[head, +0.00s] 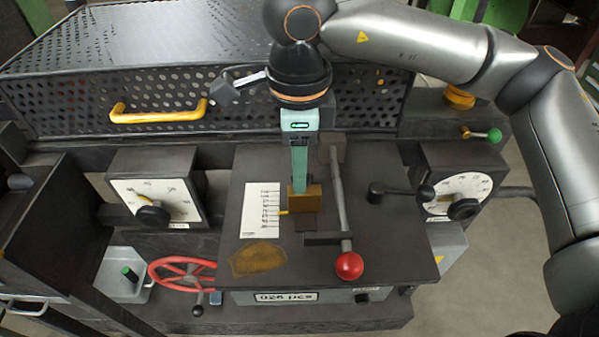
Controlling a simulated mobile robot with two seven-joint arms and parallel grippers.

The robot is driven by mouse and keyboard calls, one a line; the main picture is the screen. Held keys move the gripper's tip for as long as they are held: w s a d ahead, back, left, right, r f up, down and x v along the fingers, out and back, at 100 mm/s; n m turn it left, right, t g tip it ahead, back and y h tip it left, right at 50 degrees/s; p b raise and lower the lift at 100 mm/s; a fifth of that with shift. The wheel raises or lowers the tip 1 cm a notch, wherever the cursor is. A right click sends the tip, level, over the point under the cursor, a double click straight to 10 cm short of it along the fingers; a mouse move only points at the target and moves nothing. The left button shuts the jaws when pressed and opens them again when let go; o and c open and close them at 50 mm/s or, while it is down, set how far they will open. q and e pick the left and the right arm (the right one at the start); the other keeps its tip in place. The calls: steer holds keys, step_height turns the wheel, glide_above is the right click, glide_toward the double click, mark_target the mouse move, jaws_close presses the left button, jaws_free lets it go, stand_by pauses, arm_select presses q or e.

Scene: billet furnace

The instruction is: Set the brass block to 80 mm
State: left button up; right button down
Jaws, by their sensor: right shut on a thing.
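The brass block (305,199) sits on the dark table plate beside a white printed scale (259,210). A thin yellow pointer (287,212) sticks out from the block's left side over the scale. The scale's figures are too small to read. My right gripper (300,180) comes down from above, upright, and is shut on the brass block. It hides the block's top. My left gripper is not in view.
A lever with a red knob (349,266) stands close to the right of the block. A short black lever (401,192) lies further right. Dials (155,190) flank the plate, with a red handwheel (181,273) at lower left. A perforated cover (190,70) with a yellow handle (158,115) rises behind.

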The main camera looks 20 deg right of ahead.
steer(key=shift+w+d, duration=0.2)
steer(key=shift+w, duration=0.9)
steer(key=shift+s, duration=0.25)
steer(key=c, duration=0.5)
jaws_free()
steer(key=shift+c, duration=0.2)
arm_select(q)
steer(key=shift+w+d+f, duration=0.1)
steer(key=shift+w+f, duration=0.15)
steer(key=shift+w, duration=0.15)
arm_select(e)
steer(key=shift+r, duration=0.1)
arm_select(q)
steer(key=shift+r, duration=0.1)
arm_select(e)
step_height(320, 180, up, 12)
steer(key=shift+r, duration=0.2)
